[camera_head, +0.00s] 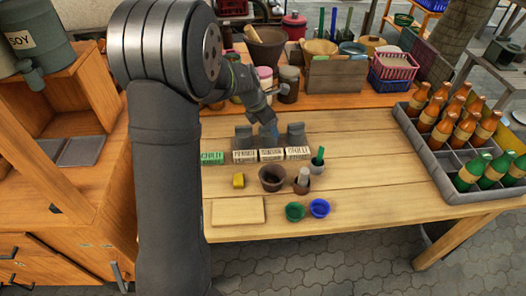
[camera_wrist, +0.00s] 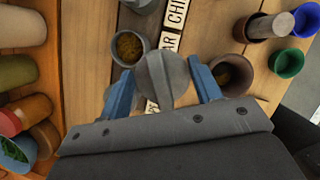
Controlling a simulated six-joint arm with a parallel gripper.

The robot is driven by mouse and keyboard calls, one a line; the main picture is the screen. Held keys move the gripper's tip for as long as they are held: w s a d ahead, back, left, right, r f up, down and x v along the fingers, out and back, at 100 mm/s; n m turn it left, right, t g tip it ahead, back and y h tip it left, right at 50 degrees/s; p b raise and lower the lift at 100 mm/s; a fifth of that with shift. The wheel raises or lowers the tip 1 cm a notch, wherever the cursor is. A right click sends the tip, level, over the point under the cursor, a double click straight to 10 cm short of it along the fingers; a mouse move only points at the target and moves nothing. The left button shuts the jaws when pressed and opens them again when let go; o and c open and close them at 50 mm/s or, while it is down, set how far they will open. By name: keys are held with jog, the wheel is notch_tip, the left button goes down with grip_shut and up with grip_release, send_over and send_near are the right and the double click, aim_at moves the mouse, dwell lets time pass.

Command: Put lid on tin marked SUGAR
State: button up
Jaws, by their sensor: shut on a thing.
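My gripper (camera_wrist: 160,88) is shut on a round grey lid (camera_wrist: 160,75), which sits between its blue fingers. In the head view my gripper (camera_head: 269,132) is over the row of tins, behind the label blocks. An open grey tin (camera_wrist: 130,47) with brown-yellow contents lies just beyond the lid, beside a label block (camera_wrist: 168,50) whose visible letters end in "AR". The SUGAR label (camera_head: 271,154) stands in the middle of the head view. Grey tins stand to its left (camera_head: 243,137) and right (camera_head: 296,134). The lid appears apart from the open tin; its height is unclear.
A bottle crate (camera_head: 455,135) is at right.

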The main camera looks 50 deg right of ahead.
jog(key=shift+n+t, duration=0.3)
jog(key=shift+n, duration=0.5)
jog(key=shift+w+d+f, duration=0.65)
jog(key=shift+d+f, duration=0.3)
jog(key=shift+d, duration=0.05)
jog(key=shift+w+d+f, duration=0.6)
jog(key=shift+d+f, duration=0.35)
jog(key=shift+w+d+f, duration=0.65)
jog(key=shift+d+f, duration=0.3)
jog(key=shift+d, duration=0.05)
jog(key=shift+f, duration=0.45)
jog(key=o, duration=1.4)
notch_tip(320, 180, up, 7)
